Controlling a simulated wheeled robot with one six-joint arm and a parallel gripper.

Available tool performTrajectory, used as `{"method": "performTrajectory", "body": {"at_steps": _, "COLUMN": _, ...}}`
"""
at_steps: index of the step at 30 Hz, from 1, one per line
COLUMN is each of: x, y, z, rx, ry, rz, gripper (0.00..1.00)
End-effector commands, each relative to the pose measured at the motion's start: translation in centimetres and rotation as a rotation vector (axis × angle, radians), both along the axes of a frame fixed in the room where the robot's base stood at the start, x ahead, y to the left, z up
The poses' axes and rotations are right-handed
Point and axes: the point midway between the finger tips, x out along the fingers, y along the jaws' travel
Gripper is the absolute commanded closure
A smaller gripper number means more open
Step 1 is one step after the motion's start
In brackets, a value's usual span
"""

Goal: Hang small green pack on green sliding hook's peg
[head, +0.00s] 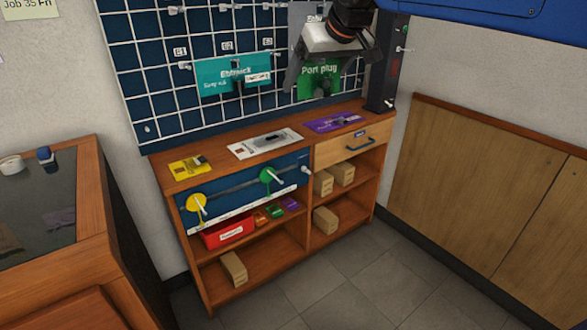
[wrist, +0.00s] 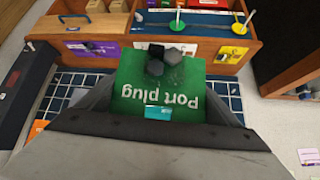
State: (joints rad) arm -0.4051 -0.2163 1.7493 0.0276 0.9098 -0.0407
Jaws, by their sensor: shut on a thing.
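A green pack printed "Port plug" (head: 318,86) is held in my gripper (head: 320,68), in front of the right part of the pegboard. My gripper is shut on it. The pack fills the middle of the wrist view (wrist: 135,95), its print upside down, with dark plug shapes on its face. The green sliding hook (head: 268,175) is on the dark blue rail panel at the bench front, below and left of the pack, its pale peg (head: 280,181) sticking outward. The hook also shows at the top of the wrist view (wrist: 177,25). The pack is apart from the peg.
A yellow sliding hook (head: 196,203) sits left on the same rail. A teal pack (head: 235,74) hangs on the pegboard (head: 150,80). Yellow, white and purple cards lie on the bench top. A red bin (head: 228,232) and small coloured cards sit below the rail. The floor in front is clear.

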Motion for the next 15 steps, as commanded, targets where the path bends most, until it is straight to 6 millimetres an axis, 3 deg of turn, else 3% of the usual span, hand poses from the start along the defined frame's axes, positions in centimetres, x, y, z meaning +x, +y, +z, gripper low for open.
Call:
{"method": "performTrajectory", "body": {"at_steps": 1, "x": 0.7, "y": 0.9, "z": -2.4, "rx": -0.005, "ry": 0.012, "rz": 0.021, "gripper": 0.38}}
{"method": "performTrajectory", "body": {"at_steps": 6, "x": 2.7, "y": 3.4, "z": -9.9, "rx": -0.016, "ry": 0.033, "rz": 0.086, "gripper": 0.38}}
{"method": "performTrajectory", "body": {"at_steps": 15, "x": 4.1, "y": 5.8, "z": -24.0, "rx": -0.037, "ry": 0.07, "rz": 0.151, "gripper": 0.38}}
